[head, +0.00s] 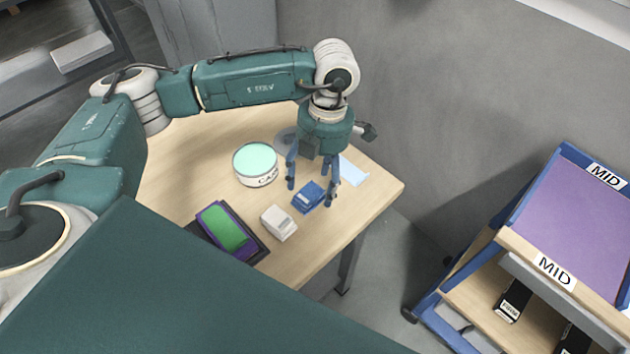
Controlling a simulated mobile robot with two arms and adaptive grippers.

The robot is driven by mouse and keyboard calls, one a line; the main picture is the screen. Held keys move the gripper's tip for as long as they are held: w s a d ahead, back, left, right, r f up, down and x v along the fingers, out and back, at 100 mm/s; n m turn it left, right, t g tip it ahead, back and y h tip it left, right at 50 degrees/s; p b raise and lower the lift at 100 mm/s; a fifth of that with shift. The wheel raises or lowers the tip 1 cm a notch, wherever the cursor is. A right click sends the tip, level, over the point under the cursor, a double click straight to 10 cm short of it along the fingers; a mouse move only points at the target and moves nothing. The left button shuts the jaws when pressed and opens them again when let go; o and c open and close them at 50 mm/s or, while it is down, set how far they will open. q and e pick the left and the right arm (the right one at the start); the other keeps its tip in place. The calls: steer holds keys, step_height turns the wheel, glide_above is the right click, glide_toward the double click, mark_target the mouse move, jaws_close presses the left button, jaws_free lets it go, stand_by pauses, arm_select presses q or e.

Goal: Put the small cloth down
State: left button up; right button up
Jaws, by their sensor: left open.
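A light blue flat piece (353,172), which looks like the small cloth, lies on the wooden table (205,135) near its right corner. It is partly hidden behind my left gripper. My left gripper (311,192) points down over the table with its fingers spread and nothing visibly held. A small blue object (309,197) shows between and just in front of the fingers; I cannot tell whether they touch it. My right gripper is not in view.
A round tin with a mint lid (255,162), a small whitish block (279,222) and a green item in a purple and dark tray (222,228) are on the table. A blue-framed shelf cart (550,270) marked MID stands right. The table's left part is clear.

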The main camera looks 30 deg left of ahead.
arm_select(q)
step_height(320, 180, up, 11)
steer(key=w+b, duration=0.1)
steer(key=b, duration=0.1)
steer(key=shift+w+d+r, duration=0.15)
steer(key=shift+w+d, duration=0.15)
steer(key=shift+w, duration=0.05)
